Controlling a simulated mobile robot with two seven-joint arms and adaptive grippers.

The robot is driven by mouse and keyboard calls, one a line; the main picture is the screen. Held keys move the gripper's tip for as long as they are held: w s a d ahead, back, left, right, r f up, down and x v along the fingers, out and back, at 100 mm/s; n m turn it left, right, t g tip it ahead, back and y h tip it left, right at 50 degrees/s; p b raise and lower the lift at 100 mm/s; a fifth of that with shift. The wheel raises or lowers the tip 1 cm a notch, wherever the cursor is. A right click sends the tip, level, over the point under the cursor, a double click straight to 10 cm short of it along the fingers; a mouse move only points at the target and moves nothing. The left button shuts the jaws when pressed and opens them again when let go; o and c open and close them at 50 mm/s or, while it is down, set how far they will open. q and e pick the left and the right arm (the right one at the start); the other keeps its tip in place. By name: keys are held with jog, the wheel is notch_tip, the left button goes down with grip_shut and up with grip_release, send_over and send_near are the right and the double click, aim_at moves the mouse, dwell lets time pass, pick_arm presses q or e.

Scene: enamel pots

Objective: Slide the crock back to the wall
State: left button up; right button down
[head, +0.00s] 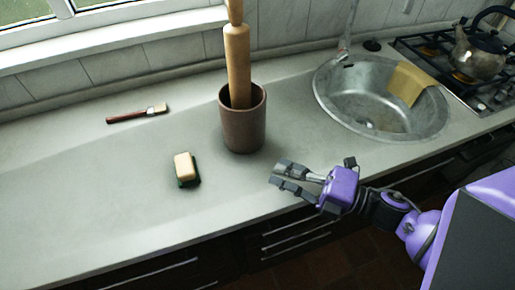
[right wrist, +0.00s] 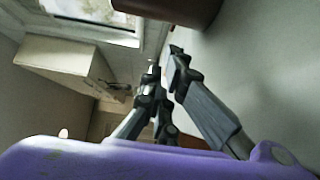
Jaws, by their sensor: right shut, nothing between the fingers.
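The crock (head: 243,125) is a brown, upright cylinder on the counter, with a wooden rolling pin (head: 237,65) standing in it. Bare counter shows between it and the tiled wall (head: 175,62) behind. My right gripper (head: 276,175) is shut and empty, in front of the crock and slightly to its right, apart from it. In the right wrist view the gripper's fingers (right wrist: 165,60) come close together at the tips, and the crock's lower part (right wrist: 180,8) shows at the top edge. My left gripper is not in view.
A sponge (head: 186,168) lies on the counter left of the crock, and a brush (head: 138,113) lies farther back. A round metal sink (head: 385,120) with a yellow cloth (head: 408,83) is at the right. A kettle (head: 478,50) stands on the hob (head: 440,55).

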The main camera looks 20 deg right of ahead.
aim_at(244, 131)
jog(key=x, duration=0.4)
jog(key=p+x, duration=0.1)
jog(key=x, duration=0.1)
jog(key=shift+w+d+r, duration=0.1)
jog(key=shift+r, duration=0.15)
jog(key=shift+w+f, duration=0.1)
jog(key=shift+w, duration=1.4)
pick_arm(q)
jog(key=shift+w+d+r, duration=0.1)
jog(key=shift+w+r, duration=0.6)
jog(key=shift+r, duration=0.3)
pick_arm(e)
jog(key=shift+w+f, duration=0.1)
jog(key=shift+w, duration=0.1)
